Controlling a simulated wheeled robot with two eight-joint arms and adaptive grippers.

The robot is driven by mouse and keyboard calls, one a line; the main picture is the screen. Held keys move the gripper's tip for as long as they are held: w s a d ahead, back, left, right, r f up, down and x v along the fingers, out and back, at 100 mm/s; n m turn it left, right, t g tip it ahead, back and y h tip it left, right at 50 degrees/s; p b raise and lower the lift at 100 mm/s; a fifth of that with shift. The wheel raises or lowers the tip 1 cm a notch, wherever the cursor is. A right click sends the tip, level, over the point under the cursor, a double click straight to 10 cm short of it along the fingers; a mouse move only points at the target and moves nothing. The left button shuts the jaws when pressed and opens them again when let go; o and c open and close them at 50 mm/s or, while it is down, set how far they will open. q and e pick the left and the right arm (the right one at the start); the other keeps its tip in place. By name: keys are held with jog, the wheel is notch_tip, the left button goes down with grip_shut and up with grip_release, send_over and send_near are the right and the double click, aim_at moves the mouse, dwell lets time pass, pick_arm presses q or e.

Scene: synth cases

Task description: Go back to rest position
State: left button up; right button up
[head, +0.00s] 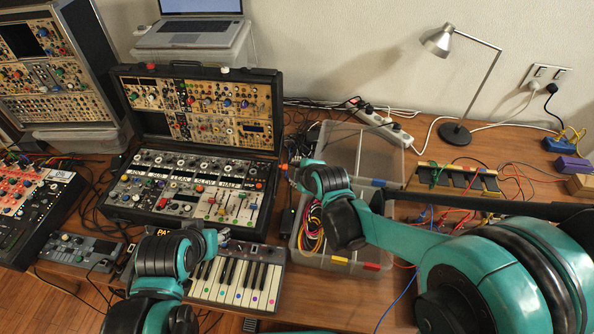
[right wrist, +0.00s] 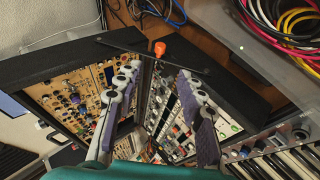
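My right gripper (right wrist: 160,90) is open in the right wrist view, its two purple-padded fingers apart with nothing between them. It is over the open black synth case (right wrist: 235,100), whose two panels show behind the fingers. In the head view my right arm comes in from the right, and its gripper end (head: 292,172) is at the case's right edge. My left gripper (head: 222,236) is small and partly hidden by its own wrist, above the keyboard (head: 238,282). Whether it is open or shut does not show.
A clear bin of cables (head: 365,150) stands right of the case. A desk lamp (head: 455,132) and power strip (head: 380,122) are behind. A laptop (head: 198,28) sits at the back, a modular rack (head: 50,85) at the left. Some bare desk (head: 345,302) shows in front.

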jog(key=shift+s+r, duration=0.1)
jog(key=shift+r, duration=0.05)
dwell(0.4)
jog(key=s+d+r+m+g+h, duration=0.1)
jog(key=s+d+r+m, duration=0.1)
jog(key=s+d+m, duration=0.5)
jog(key=s+d+r+m+g+h, duration=0.1)
jog(key=s+d+r+m+h, duration=0.1)
jog(key=s+d+m, duration=0.6)
jog(key=s+m, duration=0.2)
jog(key=s, duration=0.4)
jog(key=shift+s, duration=0.2)
